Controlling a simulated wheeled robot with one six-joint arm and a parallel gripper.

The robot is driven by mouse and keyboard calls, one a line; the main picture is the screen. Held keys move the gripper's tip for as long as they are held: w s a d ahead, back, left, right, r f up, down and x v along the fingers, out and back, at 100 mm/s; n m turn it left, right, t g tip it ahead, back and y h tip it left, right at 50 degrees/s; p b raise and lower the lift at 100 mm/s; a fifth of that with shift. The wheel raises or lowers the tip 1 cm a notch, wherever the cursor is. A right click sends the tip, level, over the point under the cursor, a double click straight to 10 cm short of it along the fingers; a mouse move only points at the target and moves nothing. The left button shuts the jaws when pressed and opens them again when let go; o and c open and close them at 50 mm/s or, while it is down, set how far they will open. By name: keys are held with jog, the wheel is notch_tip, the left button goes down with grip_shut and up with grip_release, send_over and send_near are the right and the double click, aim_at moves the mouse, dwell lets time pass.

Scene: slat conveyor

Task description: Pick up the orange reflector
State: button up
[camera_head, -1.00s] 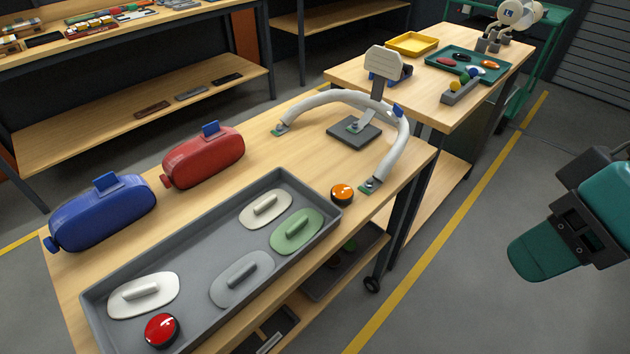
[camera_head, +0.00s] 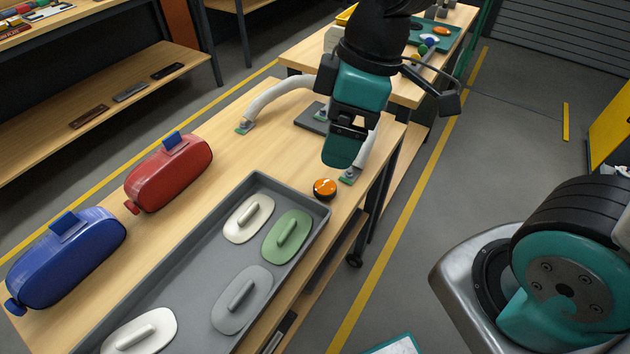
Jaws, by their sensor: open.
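The orange reflector (camera_head: 325,189) is a small round orange disc with a dark base. It sits on the wooden table, just outside the far right corner of the grey tray.
The grey tray (camera_head: 262,180) holds white, green and grey handled pads. Red (camera_head: 170,175) and blue (camera_head: 68,258) cases stand to its left. A white curved tube (camera_head: 277,96) arches close behind my gripper.

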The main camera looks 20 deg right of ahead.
jog(key=w+d+f+n+h+p, duration=0.1)
jog(key=w+f+n+p, duration=0.15)
jog(key=w+n, duration=0.3)
jog(key=n+h, duration=0.2)
jog(key=n, duration=0.3)
send_over(326, 186)
notch_tip(326, 186, down, 5)
jog(key=f+p, duration=0.1)
jog(key=f, duration=0.3)
jog(key=f+p, duration=0.1)
jog(key=f, duration=0.2)
jog(key=f+p, duration=0.1)
jog(key=f, duration=0.3)
jog(key=shift+s+d+f, duration=0.1)
jog(key=shift+d+f, duration=0.2)
jog(key=shift+d, duration=0.05)
jog(key=shift+a+f+p, duration=0.15)
jog(key=shift+f+p, duration=0.4)
jog(key=shift+f, duration=0.9)
jog(key=shift+a+f+p, duration=0.15)
jog(key=shift+f+p, duration=0.4)
jog(key=shift+f, duration=0.9)
jog(key=c, duration=1)
